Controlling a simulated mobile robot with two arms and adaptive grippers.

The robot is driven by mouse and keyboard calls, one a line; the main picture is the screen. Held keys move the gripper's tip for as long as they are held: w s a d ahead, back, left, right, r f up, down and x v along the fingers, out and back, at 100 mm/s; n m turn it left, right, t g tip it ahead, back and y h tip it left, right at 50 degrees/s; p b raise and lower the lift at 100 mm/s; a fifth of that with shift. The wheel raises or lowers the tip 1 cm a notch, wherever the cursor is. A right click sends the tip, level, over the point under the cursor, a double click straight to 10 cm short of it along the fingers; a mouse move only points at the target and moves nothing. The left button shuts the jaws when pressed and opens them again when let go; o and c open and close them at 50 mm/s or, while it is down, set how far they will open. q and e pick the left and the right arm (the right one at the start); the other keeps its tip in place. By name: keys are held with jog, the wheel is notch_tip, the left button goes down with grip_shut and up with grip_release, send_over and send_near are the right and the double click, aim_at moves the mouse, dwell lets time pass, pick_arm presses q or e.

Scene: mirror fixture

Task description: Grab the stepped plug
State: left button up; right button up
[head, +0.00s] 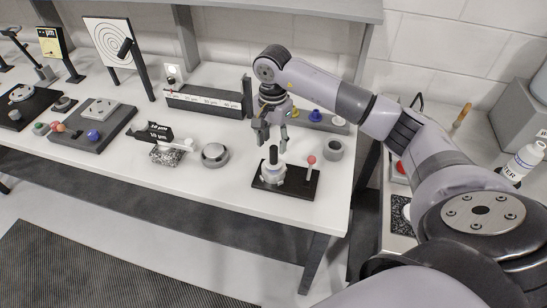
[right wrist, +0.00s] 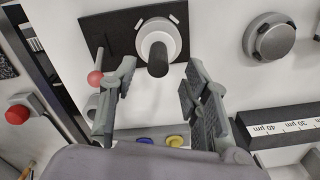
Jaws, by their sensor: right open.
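A stepped piece, which looks like the stepped plug (head: 273,155), stands upright on a black base plate (head: 303,190) near the front right of the white bench. It has a dark narrow top over a wider pale round body (head: 272,173). In the right wrist view the plug's dark end (right wrist: 157,60) and pale ring (right wrist: 158,35) show at the upper middle. My right gripper (head: 273,138) is open and empty above the plug. In the right wrist view its fingers (right wrist: 160,72) lie on either side of the dark end, with visible gaps. My left gripper is not in view.
A red-knobbed lever (head: 311,160) rises from the same plate, close to one finger. A grey cup (head: 333,150) and a round metal disc (head: 215,154) stand nearby. A scaled rail (head: 205,101) and a strip with coloured knobs (head: 316,119) lie behind. Bare bench lies left of the plate.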

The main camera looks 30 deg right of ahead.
aim_at(274, 147)
notch_tip(274, 147, down, 3)
jog(key=shift+s+f+p, duration=0.15)
jog(key=shift+p, duration=0.7)
jog(key=shift+f, duration=0.3)
jog(key=shift+c, duration=0.4)
grip_shut()
